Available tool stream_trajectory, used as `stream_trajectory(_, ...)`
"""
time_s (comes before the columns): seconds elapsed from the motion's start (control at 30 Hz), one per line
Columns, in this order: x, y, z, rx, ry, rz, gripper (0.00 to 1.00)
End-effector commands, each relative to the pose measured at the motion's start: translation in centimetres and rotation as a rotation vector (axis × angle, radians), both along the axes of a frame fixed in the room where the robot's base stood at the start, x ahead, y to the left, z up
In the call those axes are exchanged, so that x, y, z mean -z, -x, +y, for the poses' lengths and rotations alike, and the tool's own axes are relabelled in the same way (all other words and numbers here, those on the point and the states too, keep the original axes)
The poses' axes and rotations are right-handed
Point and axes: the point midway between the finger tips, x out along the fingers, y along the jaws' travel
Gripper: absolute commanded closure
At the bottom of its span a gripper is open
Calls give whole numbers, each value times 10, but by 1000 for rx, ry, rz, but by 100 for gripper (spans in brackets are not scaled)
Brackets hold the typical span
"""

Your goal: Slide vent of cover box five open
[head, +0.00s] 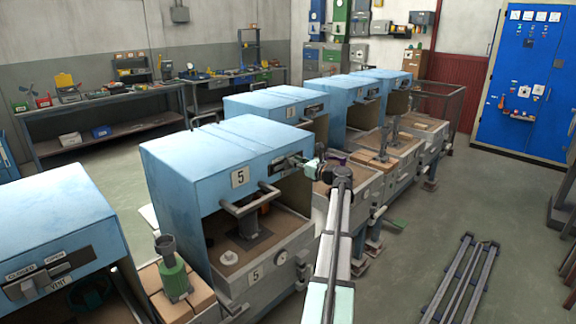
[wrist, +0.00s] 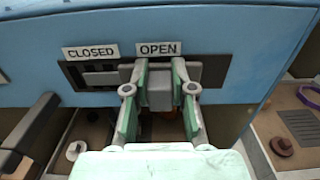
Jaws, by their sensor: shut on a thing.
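Cover box five (head: 200,165) is a blue hood with a number 5 plate on its front. Its vent plate (wrist: 215,70) carries a CLOSED label (wrist: 90,52) on the left and an OPEN label (wrist: 158,48) on the right. The grey vent slider knob (wrist: 160,95) is under the OPEN label, and the slot below CLOSED shows dark and uncovered. My gripper (wrist: 160,78) is shut on the knob, one green finger on each side. In the head view my gripper (head: 304,163) is at the right part of the box's front and partly hides the vent.
The handle bar (head: 250,200) of box five sticks out left of my gripper; it also shows in the wrist view (wrist: 28,130). Another blue box (head: 50,245) stands at the near left. More boxes (head: 285,105) stand behind. The floor at right holds a metal rack (head: 462,275).

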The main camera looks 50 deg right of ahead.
Motion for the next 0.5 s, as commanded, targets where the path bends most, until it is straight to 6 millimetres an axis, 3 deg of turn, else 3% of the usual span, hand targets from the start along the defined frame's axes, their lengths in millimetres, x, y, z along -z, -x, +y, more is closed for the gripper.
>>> stream_trajectory(0.27,-2,1,-6,11,0,-3,100)
stream_trajectory(0.3,-2,1,-6,11,0,-3,65)
stream_trajectory(0.33,-2,1,-6,12,0,-3,55)
stream_trajectory(0.37,-2,1,-6,11,0,-3,50)
stream_trajectory(0.5,-1,1,-5,9,0,-2,50)
